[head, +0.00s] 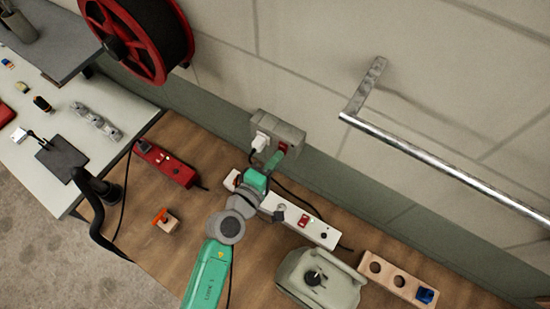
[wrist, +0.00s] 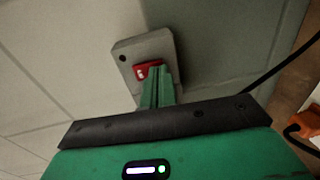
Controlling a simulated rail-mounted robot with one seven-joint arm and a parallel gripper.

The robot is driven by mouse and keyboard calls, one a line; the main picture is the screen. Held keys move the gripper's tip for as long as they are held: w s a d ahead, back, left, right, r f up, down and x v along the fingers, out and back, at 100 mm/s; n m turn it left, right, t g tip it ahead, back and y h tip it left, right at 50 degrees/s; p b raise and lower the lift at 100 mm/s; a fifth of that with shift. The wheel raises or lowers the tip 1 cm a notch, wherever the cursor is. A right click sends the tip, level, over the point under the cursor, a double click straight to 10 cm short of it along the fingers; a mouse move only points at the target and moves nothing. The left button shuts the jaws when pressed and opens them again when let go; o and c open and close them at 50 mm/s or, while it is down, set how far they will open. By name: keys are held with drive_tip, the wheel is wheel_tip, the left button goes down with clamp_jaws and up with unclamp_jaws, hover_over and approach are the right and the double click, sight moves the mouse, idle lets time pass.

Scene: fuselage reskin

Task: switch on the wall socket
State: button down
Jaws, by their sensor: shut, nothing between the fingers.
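The wall socket (head: 291,130) is a grey box on the wall with a white plug (head: 260,144) in its left side and a red switch (head: 284,149) on its right side. In the wrist view the socket (wrist: 161,47) shows its red rocker switch (wrist: 143,70) with a white mark. My gripper (head: 276,160) is shut and empty. Its green fingertips (wrist: 157,72) are right at the switch and hide part of it. I cannot tell whether they touch it, or which way the rocker is set.
A white power strip (head: 319,232) lies on the wooden bench below my arm. A red power strip (head: 166,164), a grey-green case (head: 318,279) and a wooden block with holes (head: 388,275) also lie there. A metal rail (head: 440,164) is on the wall to the right; a red reel (head: 119,45) hangs upper left.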

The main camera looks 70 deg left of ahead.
drive_tip(key=s+d+f+b, duration=0.2)
drive_tip(key=s+d+b, duration=0.6)
drive_tip(key=s+d, duration=0.1)
drive_tip(key=shift+s, duration=0.7)
